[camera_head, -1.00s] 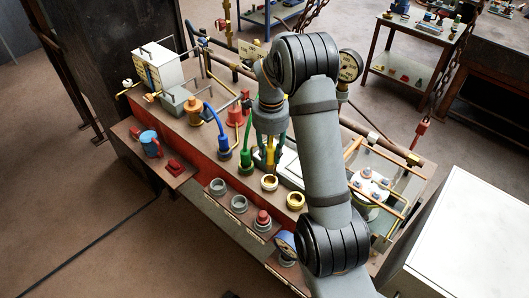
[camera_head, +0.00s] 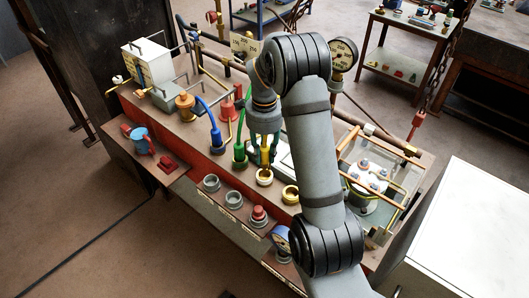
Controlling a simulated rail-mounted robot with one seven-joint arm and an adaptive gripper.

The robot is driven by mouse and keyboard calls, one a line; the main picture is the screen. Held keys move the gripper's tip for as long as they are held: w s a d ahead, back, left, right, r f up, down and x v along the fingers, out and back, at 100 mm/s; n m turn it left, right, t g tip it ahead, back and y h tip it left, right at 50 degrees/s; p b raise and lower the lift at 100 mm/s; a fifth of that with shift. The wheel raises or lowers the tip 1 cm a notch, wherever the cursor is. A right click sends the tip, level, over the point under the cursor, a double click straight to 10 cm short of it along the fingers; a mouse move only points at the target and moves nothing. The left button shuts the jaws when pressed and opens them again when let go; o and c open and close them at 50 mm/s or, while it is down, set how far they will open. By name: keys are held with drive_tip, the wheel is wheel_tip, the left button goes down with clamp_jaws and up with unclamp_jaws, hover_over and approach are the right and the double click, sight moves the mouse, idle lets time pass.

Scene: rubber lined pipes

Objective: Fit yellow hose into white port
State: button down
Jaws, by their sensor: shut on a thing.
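My gripper (camera_head: 264,158) points down over the bench, its green fingers shut on the yellow hose (camera_head: 265,153). The fingers hide part of the hose. The white port (camera_head: 264,178), a pale ring, sits on the bench top just below the hose end. The hose looks upright and lined up over the ring. I cannot tell whether its end touches the ring or stays just above it.
A blue hose (camera_head: 216,134) and a green hose (camera_head: 240,150) stand upright close to the left. A yellow ring port (camera_head: 290,195) is at the right. Grey rings (camera_head: 212,183) and a red knob (camera_head: 258,214) line the lower shelf. Copper pipes (camera_head: 368,182) lie to the right.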

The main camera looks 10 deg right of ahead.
sight(265, 165)
drive_tip(key=shift+f+b, duration=0.85)
drive_tip(key=shift+f, duration=0.45)
drive_tip(key=shift+b, duration=0.6)
idle(0.8)
drive_tip(key=shift+f+b, duration=1.8)
drive_tip(key=shift+b, duration=0.1)
drive_tip(key=c, duration=1.3)
unclamp_jaws()
drive_tip(key=shift+c, duration=0.2)
drive_tip(key=shift+r, duration=0.1)
wheel_tip(265, 165, up, 12)
drive_tip(key=shift+f, duration=0.1)
